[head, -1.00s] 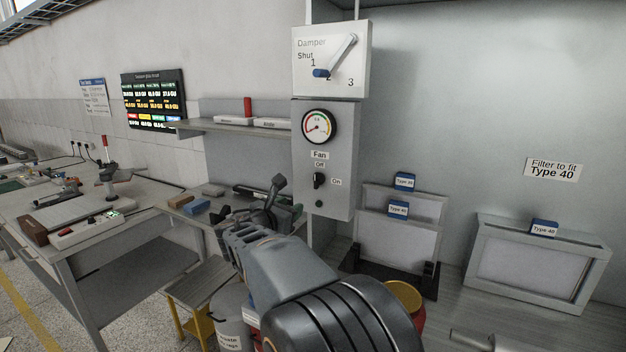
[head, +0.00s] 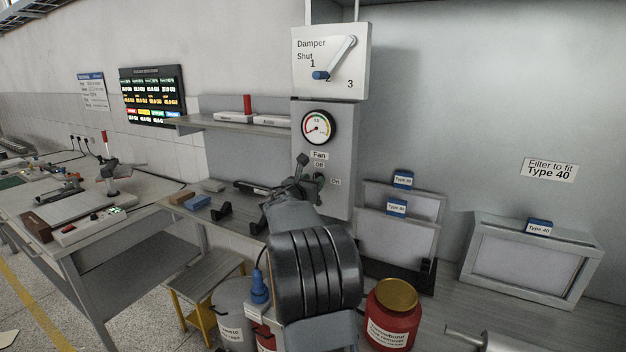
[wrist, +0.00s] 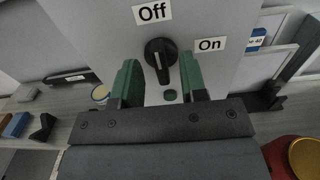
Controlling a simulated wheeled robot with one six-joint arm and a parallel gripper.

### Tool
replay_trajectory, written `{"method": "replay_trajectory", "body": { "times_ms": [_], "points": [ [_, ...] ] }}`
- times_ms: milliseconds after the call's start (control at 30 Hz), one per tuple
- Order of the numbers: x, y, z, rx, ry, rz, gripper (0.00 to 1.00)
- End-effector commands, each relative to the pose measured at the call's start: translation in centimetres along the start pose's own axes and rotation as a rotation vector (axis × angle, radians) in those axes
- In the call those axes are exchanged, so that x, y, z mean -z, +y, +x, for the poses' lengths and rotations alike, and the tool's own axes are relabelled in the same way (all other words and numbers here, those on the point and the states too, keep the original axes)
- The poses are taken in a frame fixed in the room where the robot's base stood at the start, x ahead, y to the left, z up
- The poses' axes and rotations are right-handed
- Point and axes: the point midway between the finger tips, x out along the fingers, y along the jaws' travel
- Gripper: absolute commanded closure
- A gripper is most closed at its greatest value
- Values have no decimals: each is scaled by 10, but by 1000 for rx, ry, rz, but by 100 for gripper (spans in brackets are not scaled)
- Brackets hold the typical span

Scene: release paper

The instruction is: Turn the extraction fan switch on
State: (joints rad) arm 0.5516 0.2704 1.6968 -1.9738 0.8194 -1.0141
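The fan switch is a black rotary knob (wrist: 160,60) on the grey panel (wrist: 95,35). Its grip bar stands nearly upright, under the "Off" label (wrist: 152,12); the "On" label (wrist: 210,44) is to its right. My gripper (head: 311,172) is at the panel, open, and hides most of the knob in the head view. In the wrist view its green fingertips stand on either side of the knob, with visible gaps; contact does not show.
Above the switch are a round gauge (head: 318,127) and the damper panel (head: 330,62) with its lever. Framed filters (head: 400,235) stand right of the panel. A red tub (head: 393,315) is below right, and a shelf (head: 235,126) projects at left.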

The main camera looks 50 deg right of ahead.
Motion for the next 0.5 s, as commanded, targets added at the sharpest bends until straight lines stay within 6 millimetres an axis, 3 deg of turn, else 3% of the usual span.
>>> {"method": "replay_trajectory", "body": {
  "times_ms": [433, 500],
  "points": [
    [0, 0, 8, 0, 1, 1, 61],
    [0, 0, 8, 0, 1, 1, 65]
  ]
}}
